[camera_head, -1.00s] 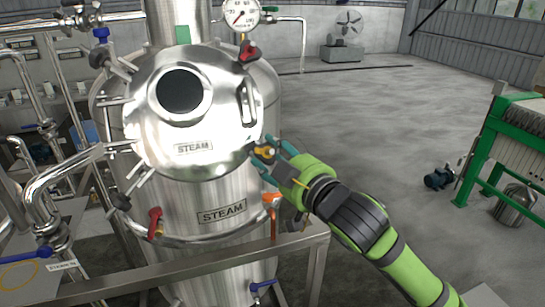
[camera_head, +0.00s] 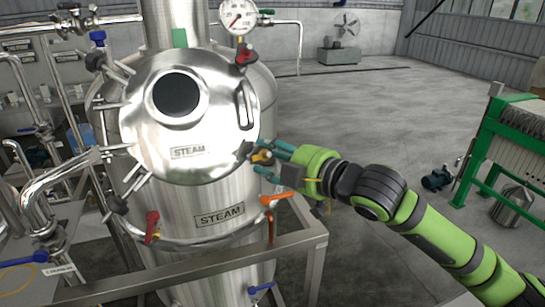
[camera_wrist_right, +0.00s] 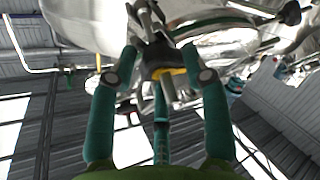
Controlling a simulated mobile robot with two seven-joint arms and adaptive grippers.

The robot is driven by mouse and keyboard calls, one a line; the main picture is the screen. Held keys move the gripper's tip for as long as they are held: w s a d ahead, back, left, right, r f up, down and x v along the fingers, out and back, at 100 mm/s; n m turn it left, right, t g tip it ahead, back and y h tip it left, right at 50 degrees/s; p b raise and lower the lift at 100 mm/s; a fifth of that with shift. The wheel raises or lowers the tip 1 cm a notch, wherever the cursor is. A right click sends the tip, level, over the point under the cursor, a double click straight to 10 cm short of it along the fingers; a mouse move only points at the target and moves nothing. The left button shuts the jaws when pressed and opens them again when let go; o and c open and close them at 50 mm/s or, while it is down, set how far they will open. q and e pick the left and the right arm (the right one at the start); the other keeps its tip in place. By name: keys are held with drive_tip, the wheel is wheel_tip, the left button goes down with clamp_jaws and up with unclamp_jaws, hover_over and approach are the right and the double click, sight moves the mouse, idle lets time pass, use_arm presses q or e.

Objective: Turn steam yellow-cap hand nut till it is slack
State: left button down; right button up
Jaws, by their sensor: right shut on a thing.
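The steam vessel has a round steel lid (camera_head: 215,145) labelled STEAM, with dark-knobbed hand nuts around its rim. The yellow-cap hand nut (camera_head: 261,157) sits at the lid's lower right edge. My right gripper (camera_head: 268,160) has its teal fingers around this nut, coming from the right. In the right wrist view the nut's yellow cap (camera_wrist_right: 176,71) shows between the fingers of the gripper (camera_wrist_right: 160,70), which is shut on it. The fingers partly hide the nut, and its tightness cannot be told. My left gripper is not in view.
An orange-handled valve (camera_head: 276,198) and a steel frame rail (camera_head: 200,272) lie below my right gripper. A red-handled valve (camera_head: 152,226) is at the vessel's lower left. A pressure gauge (camera_head: 238,17) stands above the lid. Open floor (camera_head: 380,120) lies to the right.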

drive_tip(key=shift+a, duration=0.1)
drive_tip(key=o, duration=1.1)
drive_tip(key=shift+s, duration=0.15)
drive_tip(key=shift+s+d+r, duration=0.1)
drive_tip(key=shift+s+d, duration=0.1)
drive_tip(key=shift+d, duration=0.15)
drive_tip(key=v, duration=1.1)
drive_tip(key=shift+s, duration=0.2)
drive_tip(key=shift+a, duration=0.1)
